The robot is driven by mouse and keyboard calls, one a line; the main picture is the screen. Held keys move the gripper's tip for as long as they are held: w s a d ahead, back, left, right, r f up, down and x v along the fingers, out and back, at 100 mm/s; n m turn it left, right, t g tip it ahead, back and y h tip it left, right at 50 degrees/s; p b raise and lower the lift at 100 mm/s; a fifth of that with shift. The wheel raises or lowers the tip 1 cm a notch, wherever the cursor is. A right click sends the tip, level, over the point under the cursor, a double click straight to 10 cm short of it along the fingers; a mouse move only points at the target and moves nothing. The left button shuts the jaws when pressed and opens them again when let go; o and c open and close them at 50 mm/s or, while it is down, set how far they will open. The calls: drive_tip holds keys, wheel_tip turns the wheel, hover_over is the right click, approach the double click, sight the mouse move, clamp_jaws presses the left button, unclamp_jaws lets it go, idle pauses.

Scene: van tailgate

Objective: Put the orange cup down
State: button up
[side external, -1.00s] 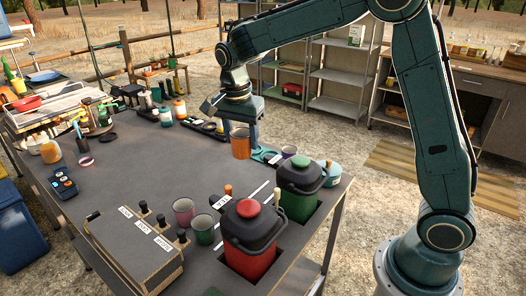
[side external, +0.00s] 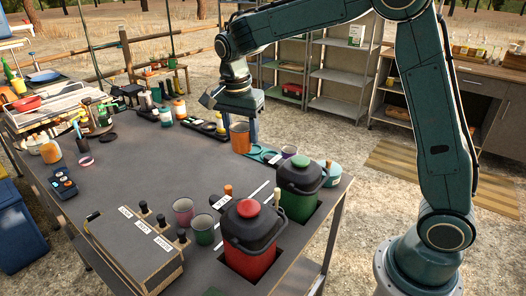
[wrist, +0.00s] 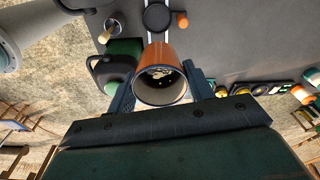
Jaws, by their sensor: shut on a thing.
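The orange cup (side external: 240,138) is upright near the far right edge of the dark table (side external: 150,170). In the wrist view the orange cup (wrist: 162,62) sits between the two fingers, its open mouth toward the camera and something pale inside it. My gripper (side external: 246,130) is shut on the cup from above; the fingers also show on both sides of it in the wrist view (wrist: 160,92). Whether the cup's base touches the table or hangs just above it, I cannot tell.
A teal holder (side external: 266,156) and a purple cup (side external: 289,152) are close to the right of the orange cup. A green canister (side external: 300,195) and a red canister (side external: 250,255) stand nearer the front. A pink cup (side external: 183,211) and green cup (side external: 203,229) are at front. The table's middle is clear.

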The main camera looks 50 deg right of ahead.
drive_tip(key=w+d, duration=0.5)
drive_tip(key=d, duration=0.8)
drive_tip(key=w+d, duration=0.5)
drive_tip(key=d, duration=0.9)
drive_tip(key=shift+f, duration=0.15)
drive_tip(key=shift+f, duration=0.15)
wheel_tip(320, 180, down, 16)
drive_tip(key=shift+r, duration=0.25)
drive_tip(key=shift+w+f, duration=0.1)
